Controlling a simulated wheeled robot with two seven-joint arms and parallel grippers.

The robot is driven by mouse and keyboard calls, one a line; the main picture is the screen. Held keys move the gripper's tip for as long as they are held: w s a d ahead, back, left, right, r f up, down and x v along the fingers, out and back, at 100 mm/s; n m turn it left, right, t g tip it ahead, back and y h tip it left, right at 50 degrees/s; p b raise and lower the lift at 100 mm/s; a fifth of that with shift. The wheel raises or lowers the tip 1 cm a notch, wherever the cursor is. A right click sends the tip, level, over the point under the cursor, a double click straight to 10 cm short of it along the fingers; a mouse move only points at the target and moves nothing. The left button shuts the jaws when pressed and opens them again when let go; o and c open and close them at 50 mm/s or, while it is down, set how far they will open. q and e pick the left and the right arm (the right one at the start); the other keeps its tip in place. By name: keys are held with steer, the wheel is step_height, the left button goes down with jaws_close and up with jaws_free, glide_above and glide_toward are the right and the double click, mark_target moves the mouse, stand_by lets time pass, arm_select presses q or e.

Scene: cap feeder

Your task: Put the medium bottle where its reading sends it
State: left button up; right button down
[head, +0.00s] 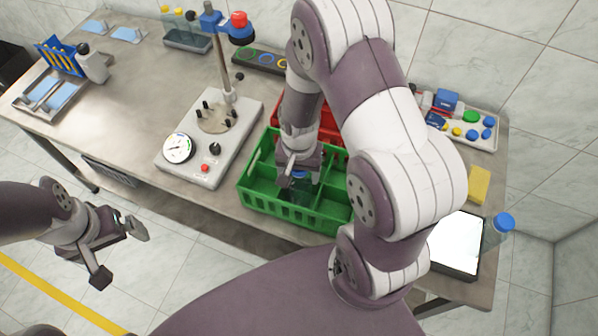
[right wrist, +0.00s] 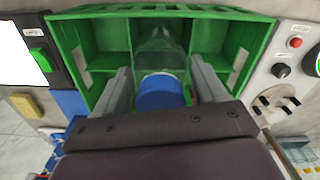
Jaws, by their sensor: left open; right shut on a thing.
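The bottle in my right gripper is clear with a blue cap; its body (right wrist: 160,45) and cap (right wrist: 162,93) show in the right wrist view. My right gripper (head: 298,172) is shut on it, with one finger on each side. The bottle is upright or nearly so, inside a middle compartment of the green crate (head: 262,208). Whether its base touches the crate floor is hidden. The tester (head: 205,150) with a round dial (head: 178,148) stands left of the crate; its reading is too small to tell. My left gripper (head: 119,252) is open and empty, in front of the table.
A red crate (head: 328,128) stands behind the green one, partly hidden by my right arm. A tablet with a white screen (head: 456,243), a yellow block (head: 479,184) and another blue-capped bottle (head: 503,223) are at the right. A tray of coloured caps (head: 470,133) lies behind them.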

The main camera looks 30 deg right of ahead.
steer(key=shift+w+f, duration=0.2)
steer(key=shift+f, duration=0.55)
steer(key=shift+c, duration=0.4)
jaws_free()
steer(key=shift+s, duration=0.1)
step_height(320, 180, up, 12)
steer(key=shift+f+b, duration=0.1)
steer(key=shift+b, duration=0.45)
steer(key=s+n, duration=0.1)
steer(key=n, duration=0.1)
steer(key=s+a+r+n+t, duration=0.1)
steer(key=s+n, duration=0.1)
steer(key=n, duration=0.1)
steer(key=s+a+n, duration=0.1)
steer(key=n, duration=0.1)
steer(key=shift+s+a+r+n, duration=0.2)
steer(key=shift+r+n, duration=0.1)
steer(key=shift+r, duration=0.05)
steer(key=shift+w, duration=0.1)
